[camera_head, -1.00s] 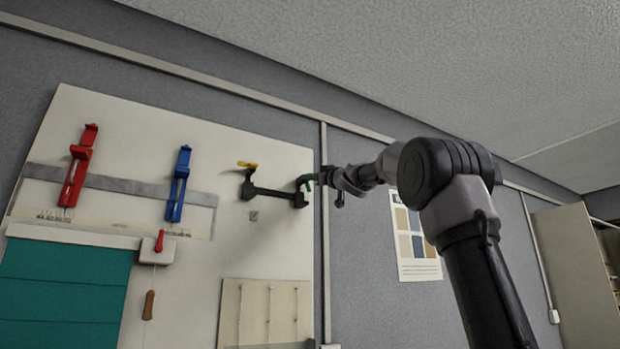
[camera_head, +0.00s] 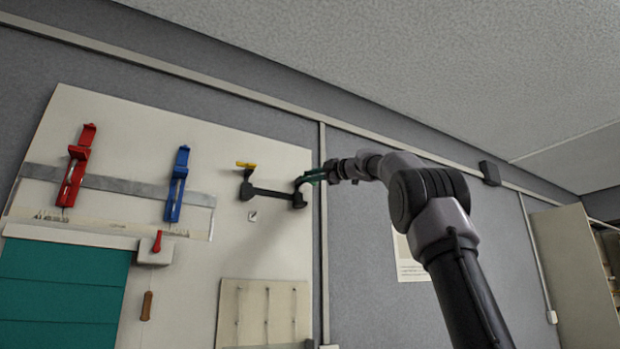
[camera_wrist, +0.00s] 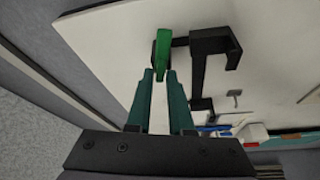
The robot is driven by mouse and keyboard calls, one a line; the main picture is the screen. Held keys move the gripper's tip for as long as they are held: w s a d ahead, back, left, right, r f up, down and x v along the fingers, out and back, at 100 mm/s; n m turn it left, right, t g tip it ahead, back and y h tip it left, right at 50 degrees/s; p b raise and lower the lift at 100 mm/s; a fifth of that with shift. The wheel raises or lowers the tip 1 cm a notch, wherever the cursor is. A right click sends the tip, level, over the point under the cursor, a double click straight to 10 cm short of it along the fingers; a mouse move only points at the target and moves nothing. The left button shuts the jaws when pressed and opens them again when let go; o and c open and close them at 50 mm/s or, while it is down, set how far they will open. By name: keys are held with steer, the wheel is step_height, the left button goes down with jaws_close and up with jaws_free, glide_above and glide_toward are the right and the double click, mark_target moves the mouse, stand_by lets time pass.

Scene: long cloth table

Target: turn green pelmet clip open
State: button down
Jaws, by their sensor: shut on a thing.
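The green pelmet clip (camera_wrist: 162,48) is a small lever at the right end of a black bracket (camera_head: 272,193) on the white wall board. In the wrist view it points toward me, and its near end lies between the fingertips of my gripper (camera_wrist: 160,78). My gripper (camera_head: 314,178) comes from the right in the head view, its teal fingers shut on the clip. The fingers and clip are small and similar in colour there, so the clip's exact angle is hard to tell. A yellow clip (camera_head: 246,164) sticks out at the bracket's left end.
A red holder (camera_head: 74,168) and a blue holder (camera_head: 177,186) hang on a grey strip to the left. Below are a small red lever (camera_head: 157,241), a wooden pull (camera_head: 147,306) and a teal blind (camera_head: 62,295). A vertical trunking strip (camera_head: 323,240) runs beside the board's right edge.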

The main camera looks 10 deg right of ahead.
steer(key=shift+n+g+h, duration=0.3)
steer(key=shift+n+g, duration=0.3)
steer(key=shift+n, duration=0.9)
steer(key=c, duration=0.9)
jaws_free()
steer(key=v, duration=1)
steer(key=shift+s+d+r, duration=0.1)
steer(key=shift+s+d, duration=0.1)
steer(key=shift+s, duration=0.1)
